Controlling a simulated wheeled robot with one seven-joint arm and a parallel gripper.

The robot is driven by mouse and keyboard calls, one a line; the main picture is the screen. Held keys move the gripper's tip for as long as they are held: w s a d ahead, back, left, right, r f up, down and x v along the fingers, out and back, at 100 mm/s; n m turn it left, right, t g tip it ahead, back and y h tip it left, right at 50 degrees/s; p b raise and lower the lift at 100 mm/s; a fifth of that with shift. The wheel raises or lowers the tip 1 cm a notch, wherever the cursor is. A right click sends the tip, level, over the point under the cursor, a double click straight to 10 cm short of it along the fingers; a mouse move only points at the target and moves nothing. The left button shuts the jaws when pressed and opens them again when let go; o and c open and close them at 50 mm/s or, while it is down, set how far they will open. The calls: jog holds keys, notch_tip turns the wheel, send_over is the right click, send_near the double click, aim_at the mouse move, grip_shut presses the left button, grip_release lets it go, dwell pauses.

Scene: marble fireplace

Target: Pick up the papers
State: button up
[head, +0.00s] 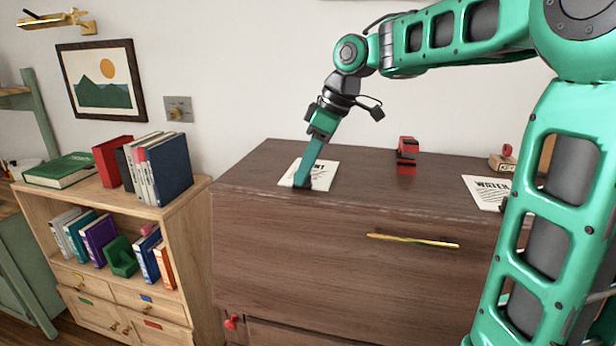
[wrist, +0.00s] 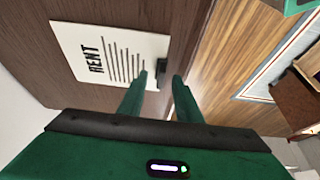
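A small black piece (wrist: 162,76), perhaps a clip, sits at the paper's edge. In the wrist view my gripper's fingers (wrist: 161,78) stand apart, one on each side of this black piece, with gaps visible. A second paper, headed WATER (head: 484,188), lies farther right on the cabinet, partly hidden by my arm.
A red object (head: 406,155) stands on the cabinet top (head: 365,180) between the papers. A small wooden item with a red part (head: 502,161) is behind the second paper. The cabinet front has a brass handle (head: 413,240). A bookshelf (head: 195,205) with books stands left.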

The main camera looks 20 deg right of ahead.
jog(key=shift+f, duration=0.1)
grip_shut()
